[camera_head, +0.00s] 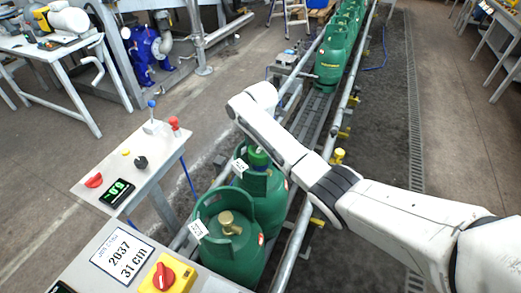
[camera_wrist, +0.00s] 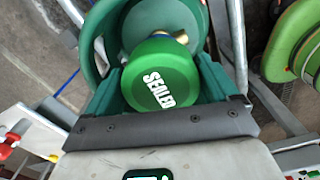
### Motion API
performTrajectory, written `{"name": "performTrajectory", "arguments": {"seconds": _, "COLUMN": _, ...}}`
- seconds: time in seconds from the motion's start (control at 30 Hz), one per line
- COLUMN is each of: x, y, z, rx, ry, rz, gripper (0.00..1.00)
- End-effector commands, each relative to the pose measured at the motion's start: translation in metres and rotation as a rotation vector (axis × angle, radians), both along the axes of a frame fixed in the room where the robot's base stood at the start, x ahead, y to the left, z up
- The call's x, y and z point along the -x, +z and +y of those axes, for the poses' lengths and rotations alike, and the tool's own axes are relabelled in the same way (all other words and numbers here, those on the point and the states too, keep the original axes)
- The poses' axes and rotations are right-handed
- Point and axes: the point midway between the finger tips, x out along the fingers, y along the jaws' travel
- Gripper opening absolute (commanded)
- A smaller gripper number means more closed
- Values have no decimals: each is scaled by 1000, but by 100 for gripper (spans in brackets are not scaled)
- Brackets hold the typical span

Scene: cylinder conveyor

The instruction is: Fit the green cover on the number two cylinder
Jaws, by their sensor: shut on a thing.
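A green cylinder with a raised collar (camera_wrist: 103,38) lies behind the cover. A bit of brass valve (camera_wrist: 181,38) shows beside the cover's edge, so I cannot tell whether the cover is seated. In the head view, a near cylinder (camera_head: 235,255) has a bare brass valve. A second cylinder (camera_head: 265,190) stands just behind it, with green at its top. Their white tags are too small to read.
The conveyor (camera_head: 309,118) runs away to the top with metal side rails. Several more green cylinders (camera_head: 331,62) stand farther along it.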

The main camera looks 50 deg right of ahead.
Motion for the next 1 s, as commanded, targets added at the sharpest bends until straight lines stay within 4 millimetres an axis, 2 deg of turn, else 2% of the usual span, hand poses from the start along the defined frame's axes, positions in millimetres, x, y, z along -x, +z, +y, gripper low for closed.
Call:
{"name": "performTrajectory", "arguments": {"seconds": 0.63, "x": 0, "y": -1, "z": 0, "rx": 0, "ry": 0, "rz": 0, "gripper": 58}}
{"name": "performTrajectory", "arguments": {"seconds": 1.0, "x": 0, "y": -8, "z": 0, "rx": 0, "ry": 0, "rz": -1, "gripper": 58}}
